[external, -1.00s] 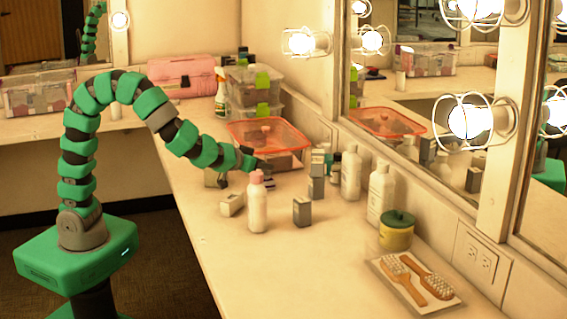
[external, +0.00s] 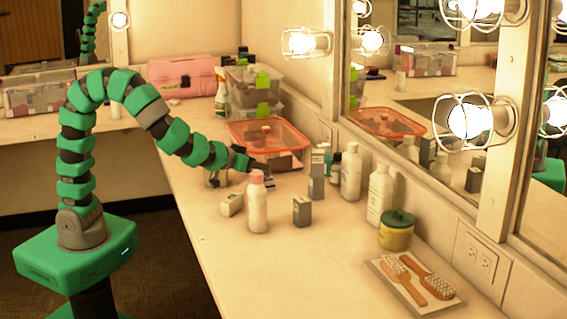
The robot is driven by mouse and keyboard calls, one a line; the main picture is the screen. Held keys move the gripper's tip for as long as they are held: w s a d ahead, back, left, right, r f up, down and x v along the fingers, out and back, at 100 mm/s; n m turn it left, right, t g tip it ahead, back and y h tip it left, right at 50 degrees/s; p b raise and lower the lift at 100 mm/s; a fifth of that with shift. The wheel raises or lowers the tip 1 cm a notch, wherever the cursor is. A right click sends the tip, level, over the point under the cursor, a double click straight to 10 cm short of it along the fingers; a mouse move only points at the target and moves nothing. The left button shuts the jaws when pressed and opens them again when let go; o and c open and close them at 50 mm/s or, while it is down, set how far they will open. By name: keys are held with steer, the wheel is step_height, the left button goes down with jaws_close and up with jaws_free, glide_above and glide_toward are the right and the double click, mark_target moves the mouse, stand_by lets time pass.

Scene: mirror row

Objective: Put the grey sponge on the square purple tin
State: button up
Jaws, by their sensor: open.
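My gripper (external: 254,167) is open, low over the counter behind the white bottle with the pink cap (external: 257,208). Its fingertips are small and partly hard to make out. A small dark purple edge (external: 269,183) shows just right of the pink cap, below my gripper; it may be the square purple tin, mostly hidden by the bottle. I cannot make out the grey sponge for sure; it may be hidden behind the bottle or my gripper. I see nothing clearly held between the fingers.
An orange-lidded container (external: 268,135) is behind. White bottles (external: 380,193), a green-lidded jar (external: 397,231) and a brush tray (external: 407,299) line the right. The front counter is clear.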

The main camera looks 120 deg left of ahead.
steer(key=v, duration=0.8)
steer(key=shift+s+d+r+p, duration=0.15)
steer(key=shift+d+p, duration=0.2)
steer(key=shift+p, duration=0.1)
steer(key=d+r+m+t+h, duration=0.3)
steer(key=d+r, duration=0.5)
steer(key=r, duration=0.5)
steer(key=w+d+r+m+t+h, duration=0.1)
steer(key=d+r+m+t+h, duration=0.2)
steer(key=d+r, duration=0.6)
steer(key=d+r+m+t+h, duration=0.4)
steer(key=d+r+m+h, duration=0.2)
steer(key=r, duration=1)
steer(key=d+m, duration=0.1)
steer(key=d, duration=0.1)
steer(key=shift+w+d+r+m, duration=0.3)
steer(key=shift+r, duration=0.05)
